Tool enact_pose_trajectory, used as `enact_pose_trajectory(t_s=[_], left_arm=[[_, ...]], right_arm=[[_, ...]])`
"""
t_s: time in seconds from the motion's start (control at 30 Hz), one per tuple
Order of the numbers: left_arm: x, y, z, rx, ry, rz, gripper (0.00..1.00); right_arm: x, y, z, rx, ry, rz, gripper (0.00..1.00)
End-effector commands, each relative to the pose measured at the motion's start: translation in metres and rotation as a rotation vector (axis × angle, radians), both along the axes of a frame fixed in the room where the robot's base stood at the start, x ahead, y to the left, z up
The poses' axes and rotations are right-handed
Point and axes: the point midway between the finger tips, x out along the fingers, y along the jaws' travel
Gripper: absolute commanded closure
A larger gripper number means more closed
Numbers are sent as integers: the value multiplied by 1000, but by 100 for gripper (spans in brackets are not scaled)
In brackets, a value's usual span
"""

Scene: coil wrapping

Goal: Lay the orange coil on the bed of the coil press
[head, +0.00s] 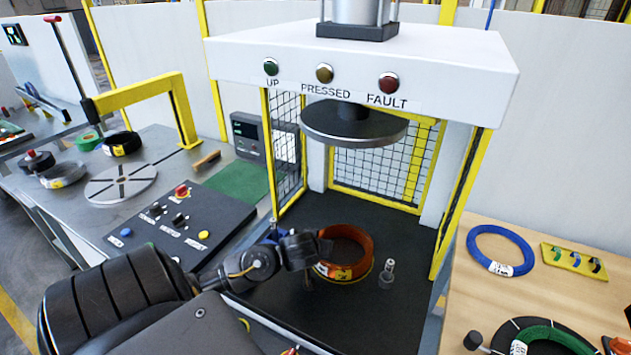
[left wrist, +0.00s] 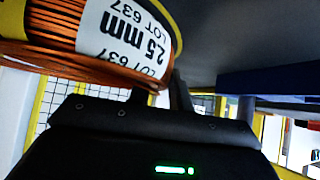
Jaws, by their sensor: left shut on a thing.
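The orange coil (head: 352,246), with a white and yellow label, is over the black bed (head: 420,318) of the coil press, beneath the raised round press plate (head: 354,126). A yellow ring shows along its lower edge; I cannot tell whether a small gap remains under the coil. My left gripper (head: 316,262) is shut on the coil's left side. In the left wrist view the coil (left wrist: 60,42) fills the upper left, its label reading 2.5 mm, LOT 637. My gripper's fingers are partly hidden there. My right gripper is not in view.
A small metal post (head: 387,273) stands on the bed just right of the coil. Mesh guards (head: 385,165) with yellow frames enclose the back and sides. A control panel (head: 180,222) is at left. A blue coil (head: 500,250) and a green coil lie on the wooden table at right.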

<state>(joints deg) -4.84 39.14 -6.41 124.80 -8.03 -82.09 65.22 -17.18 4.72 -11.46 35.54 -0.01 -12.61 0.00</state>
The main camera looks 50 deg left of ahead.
Motion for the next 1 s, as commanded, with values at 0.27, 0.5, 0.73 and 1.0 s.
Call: enact_pose_trajectory(t_s=[0.27, 0.5, 0.73, 1.0], left_arm=[[0, 0, 0, 0, 0, 0, 64], [0, 0, 0, 0, 0, 0, 58], [-6, -4, 8, -1, -1, 0, 58], [-41, -27, 46, -2, -4, -2, 58]], right_arm=[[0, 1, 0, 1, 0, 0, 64], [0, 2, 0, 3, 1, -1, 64], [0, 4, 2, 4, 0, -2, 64], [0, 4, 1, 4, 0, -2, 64]])
